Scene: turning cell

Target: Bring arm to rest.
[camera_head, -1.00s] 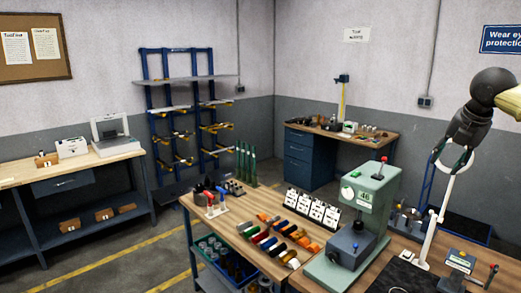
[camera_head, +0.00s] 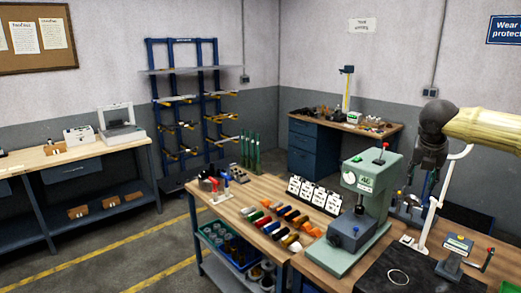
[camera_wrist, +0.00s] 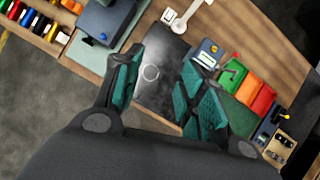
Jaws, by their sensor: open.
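My gripper (camera_head: 427,190) hangs at the right in the head view, pointing down above the wooden bench, partly in front of a white stand. In the wrist view its two green-padded fingers (camera_wrist: 160,88) are spread wide with nothing between them. My arm comes in from the right edge with a yellowish cover.
A green press (camera_head: 366,190) stands left of my gripper. The white stand (camera_head: 433,215) rises close behind it. A small device with a red-knobbed lever (camera_head: 458,245) sits to the right. Coloured tools lie on the bench at left. Green and orange bins (camera_wrist: 245,88) show in the wrist view.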

